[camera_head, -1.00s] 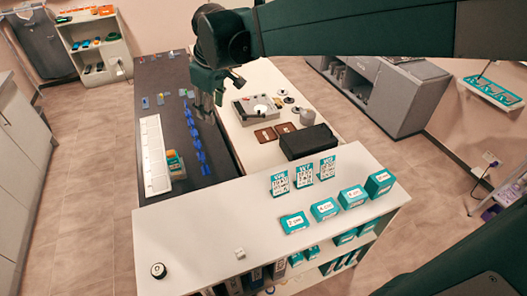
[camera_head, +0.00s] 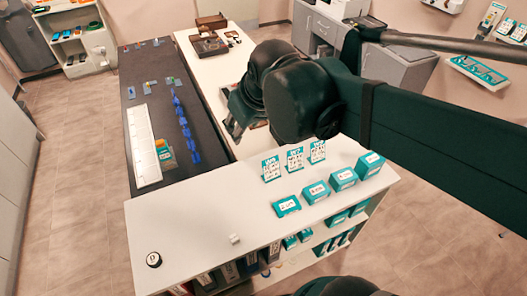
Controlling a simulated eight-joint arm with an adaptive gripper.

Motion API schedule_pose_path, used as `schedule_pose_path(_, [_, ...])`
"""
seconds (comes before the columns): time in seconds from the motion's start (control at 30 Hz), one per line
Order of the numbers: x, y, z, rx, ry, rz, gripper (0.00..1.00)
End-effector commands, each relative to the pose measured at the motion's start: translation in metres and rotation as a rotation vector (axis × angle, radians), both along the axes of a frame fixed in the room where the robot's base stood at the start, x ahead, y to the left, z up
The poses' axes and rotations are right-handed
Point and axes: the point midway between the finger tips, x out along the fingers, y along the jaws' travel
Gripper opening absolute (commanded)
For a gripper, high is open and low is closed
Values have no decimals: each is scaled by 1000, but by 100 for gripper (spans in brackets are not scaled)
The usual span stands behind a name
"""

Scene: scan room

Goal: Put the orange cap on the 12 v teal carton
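A small teal and yellow block with an orange top (camera_head: 165,155) stands on the dark counter; I cannot tell whether that top is the orange cap. My gripper (camera_head: 236,131) hangs over the white counter near the dark counter's edge, left of and behind the cartons. Whether its fingers are open or hold anything is unclear.
Three teal and white cards (camera_head: 295,159) stand behind the cartons. A blue row of pieces (camera_head: 185,125) and a long white tray (camera_head: 142,146) lie on the dark counter.

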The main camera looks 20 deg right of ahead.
Motion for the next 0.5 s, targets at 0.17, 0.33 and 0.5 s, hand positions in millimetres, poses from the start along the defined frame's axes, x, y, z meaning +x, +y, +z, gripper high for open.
schedule_pose_path(0.17, [-32, -10, -14, 36, -31, -75, 36])
schedule_pose_path(0.33, [-56, -17, -27, 68, -60, -139, 36])
schedule_pose_path(0.5, [-72, -21, -37, 93, -81, -184, 36])
